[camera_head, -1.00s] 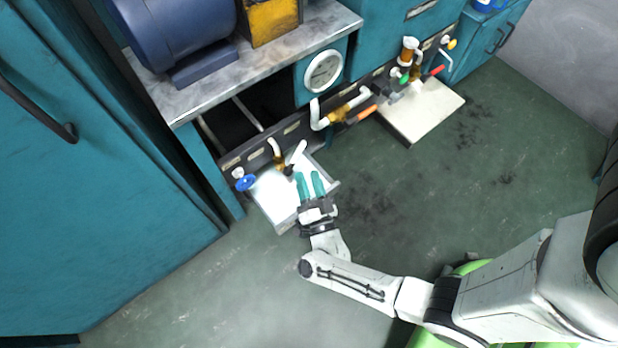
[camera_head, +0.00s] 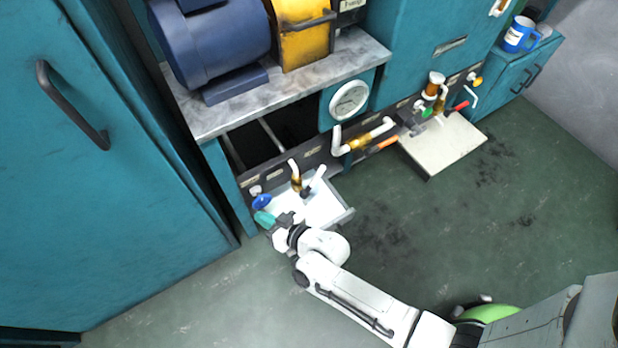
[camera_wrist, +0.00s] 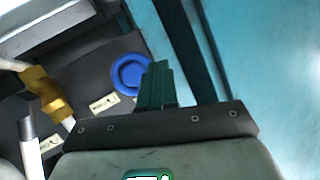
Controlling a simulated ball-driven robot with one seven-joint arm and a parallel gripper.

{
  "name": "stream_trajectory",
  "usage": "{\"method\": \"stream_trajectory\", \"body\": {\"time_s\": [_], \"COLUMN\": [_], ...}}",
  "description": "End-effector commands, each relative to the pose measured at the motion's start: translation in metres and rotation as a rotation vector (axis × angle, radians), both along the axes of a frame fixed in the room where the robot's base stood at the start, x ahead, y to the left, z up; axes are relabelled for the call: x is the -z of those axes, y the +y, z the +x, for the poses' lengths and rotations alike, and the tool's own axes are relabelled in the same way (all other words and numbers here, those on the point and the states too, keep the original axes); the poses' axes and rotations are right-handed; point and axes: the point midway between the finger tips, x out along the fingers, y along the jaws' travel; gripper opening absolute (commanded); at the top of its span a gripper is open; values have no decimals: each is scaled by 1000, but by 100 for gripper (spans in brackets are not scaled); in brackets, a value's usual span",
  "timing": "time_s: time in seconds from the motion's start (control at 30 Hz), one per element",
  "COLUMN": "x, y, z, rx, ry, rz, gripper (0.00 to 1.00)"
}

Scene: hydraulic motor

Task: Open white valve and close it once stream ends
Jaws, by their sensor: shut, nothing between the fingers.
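The white valve handle (camera_head: 317,180) sticks up at a slant from the low dark panel, right of a brass pipe fitting with a white spout (camera_head: 294,171). In the wrist view a white handle or pipe (camera_wrist: 29,148) shows at the lower left, beside the brass fitting (camera_wrist: 43,92). My gripper (camera_head: 264,218) is shut and empty at the left end of the white tray, just in front of the blue round knob (camera_head: 262,201). In the wrist view my gripper's teal fingers (camera_wrist: 156,84) overlap the blue knob (camera_wrist: 130,74); contact cannot be told. I can make out no stream.
The white tray (camera_head: 338,216) sits below the panel. A teal cabinet (camera_head: 120,200) stands close on the left. An orange handle (camera_head: 383,145), a red handle (camera_head: 461,105) and a cream board (camera_head: 445,150) are to the right. The floor in front is clear.

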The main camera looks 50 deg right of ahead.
Motion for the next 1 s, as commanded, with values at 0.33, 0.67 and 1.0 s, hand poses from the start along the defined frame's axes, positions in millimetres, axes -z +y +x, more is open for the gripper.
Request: {"method": "stream_trajectory", "body": {"time_s": [0.33, 0.67, 1.0], "x": [45, 6, -104], "y": [46, -2, -29], "z": [-2, -12, -15], "rx": [-526, -903, -923], "ry": [459, 1024, 1549], "rz": [-627, -1382, -1780], "gripper": [0, 0, 0]}}
